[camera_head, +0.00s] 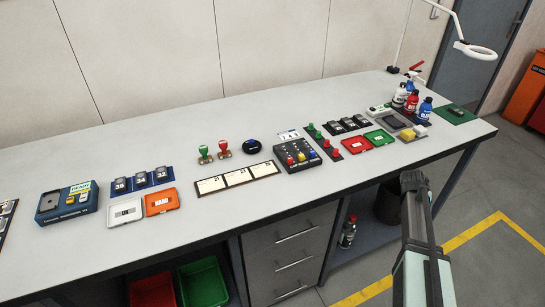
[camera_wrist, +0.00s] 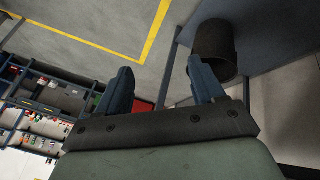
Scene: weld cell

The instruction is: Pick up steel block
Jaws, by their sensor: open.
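I cannot tell for certain which thing is the steel block. A small grey block (camera_head: 407,134) beside a yellow block (camera_head: 421,130) at the right part of the bench could be it. A small dark piece on a green mat (camera_head: 466,117) at the bench's right end is another candidate. My gripper (camera_head: 413,180) is in front of the bench's front edge, apart from both. In the wrist view my gripper (camera_wrist: 162,82) has its two fingers spread, with nothing between them. No block shows in the wrist view.
The bench top (camera_head: 335,185) carries a red tray (camera_head: 356,145), a green tray (camera_head: 380,137), stamps, a button panel (camera_head: 296,155) and several bottles (camera_head: 411,102). A lamp (camera_head: 475,50) overhangs the right end. A dark bin (camera_wrist: 213,42) stands below. The bench's front strip is clear.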

